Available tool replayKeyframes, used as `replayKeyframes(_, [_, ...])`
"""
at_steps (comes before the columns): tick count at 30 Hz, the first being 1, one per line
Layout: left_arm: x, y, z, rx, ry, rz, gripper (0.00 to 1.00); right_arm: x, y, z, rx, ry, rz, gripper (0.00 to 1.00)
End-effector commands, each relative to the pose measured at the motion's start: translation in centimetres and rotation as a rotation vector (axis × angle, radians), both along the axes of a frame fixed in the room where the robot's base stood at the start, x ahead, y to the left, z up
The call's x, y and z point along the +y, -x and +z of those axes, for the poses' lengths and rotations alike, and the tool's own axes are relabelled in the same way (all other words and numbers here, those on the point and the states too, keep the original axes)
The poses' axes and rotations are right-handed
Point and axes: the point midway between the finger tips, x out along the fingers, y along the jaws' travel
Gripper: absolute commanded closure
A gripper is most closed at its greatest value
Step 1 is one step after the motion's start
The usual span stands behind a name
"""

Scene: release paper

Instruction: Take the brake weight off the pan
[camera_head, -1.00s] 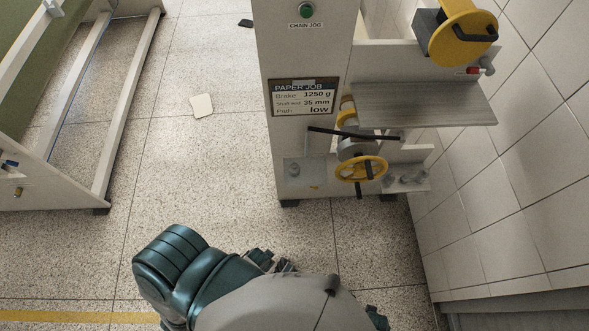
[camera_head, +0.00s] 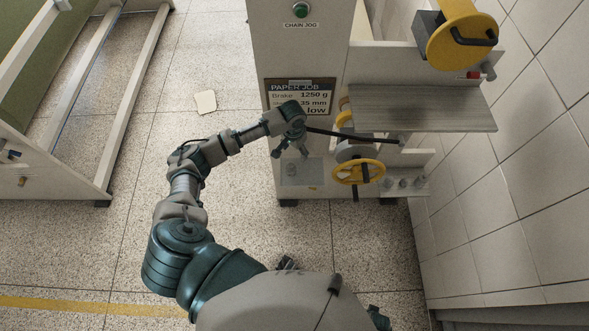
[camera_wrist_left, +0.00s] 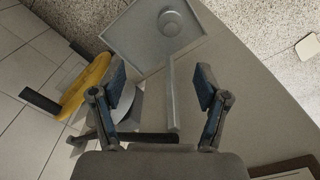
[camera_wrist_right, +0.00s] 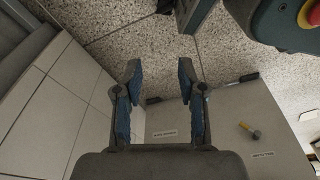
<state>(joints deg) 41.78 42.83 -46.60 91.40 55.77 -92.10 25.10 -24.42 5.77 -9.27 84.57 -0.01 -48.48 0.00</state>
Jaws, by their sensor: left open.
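The pan (camera_head: 313,168) is a square grey plate low on the machine, left of the yellow handwheel. A round grey weight (camera_head: 291,168) sits on it. In the left wrist view the pan (camera_wrist_left: 128,38) and the weight (camera_wrist_left: 171,22) lie beyond the fingertips. A thin upright rod (camera_wrist_left: 173,95) shows between the fingers. The black brake lever (camera_head: 345,134) runs above. My left gripper (camera_head: 290,150) is open and empty above the pan; it also shows in its wrist view (camera_wrist_left: 160,80). My right gripper (camera_wrist_right: 160,75) is open and empty in its own wrist view.
The yellow handwheel (camera_head: 358,171) is right of the pan. Several grey weights (camera_head: 404,182) stand on a ledge further right. A grey shelf (camera_head: 422,107) juts out above. A job card (camera_head: 299,92) is behind my left wrist.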

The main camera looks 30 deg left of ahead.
Motion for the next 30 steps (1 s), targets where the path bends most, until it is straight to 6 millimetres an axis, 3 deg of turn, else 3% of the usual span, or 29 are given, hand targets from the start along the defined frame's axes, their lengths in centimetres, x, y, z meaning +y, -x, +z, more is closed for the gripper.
replayKeyframes(2, [1.2, -0.4, 1.6, 0.014, -0.017, 0.021, 0.26, 0.0, 0.3, -0.1, 0.006, 0.000, 0.000, 0.60])
replayKeyframes(5, [1.7, -0.4, 1.9, 0.027, -0.022, 0.033, 0.26, 0.0, 0.5, -0.3, 0.011, 0.000, 0.000, 0.60])
replayKeyframes(8, [1.6, -0.3, 0.4, 0.030, -0.023, 0.034, 0.26, 0.5, -0.1, 0.5, 0.001, -0.007, -0.001, 0.60])
replayKeyframes(18, [1.4, -0.3, -7.5, 0.029, -0.024, 0.033, 0.26, 0.6, -2.3, 4.4, -0.018, -0.011, -0.006, 0.60])
replayKeyframes(30, [1.4, 0.2, -11.9, 0.026, -0.022, 0.031, 0.26, 0.6, -3.2, 7.3, -0.029, -0.008, -0.009, 0.60])
